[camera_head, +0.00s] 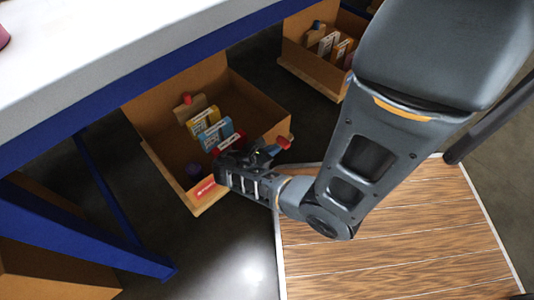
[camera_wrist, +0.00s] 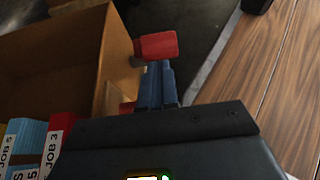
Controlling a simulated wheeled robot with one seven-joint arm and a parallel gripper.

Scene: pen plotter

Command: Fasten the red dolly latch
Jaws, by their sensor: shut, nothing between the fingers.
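A red knob-like piece (camera_head: 283,142), which looks like the red dolly latch, sits at the right corner of the near brown box (camera_head: 262,100). In the wrist view the red piece (camera_wrist: 157,46) stands just beyond my fingertips, beside the box's wall (camera_wrist: 117,60). My gripper (camera_head: 268,152) is at this corner, and its fingers are together in the wrist view (camera_wrist: 158,75) with nothing between them. Whether the fingertips touch the red piece I cannot tell. Part of its mount is hidden behind my fingers.
The near box holds several coloured packets (camera_head: 217,132); another red knob (camera_head: 187,99) shows at its back. A second box (camera_head: 300,62) with a blue knob stands farther back. A blue-framed white table (camera_head: 120,40) overhangs the left. A wooden platform (camera_head: 390,240) lies at right.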

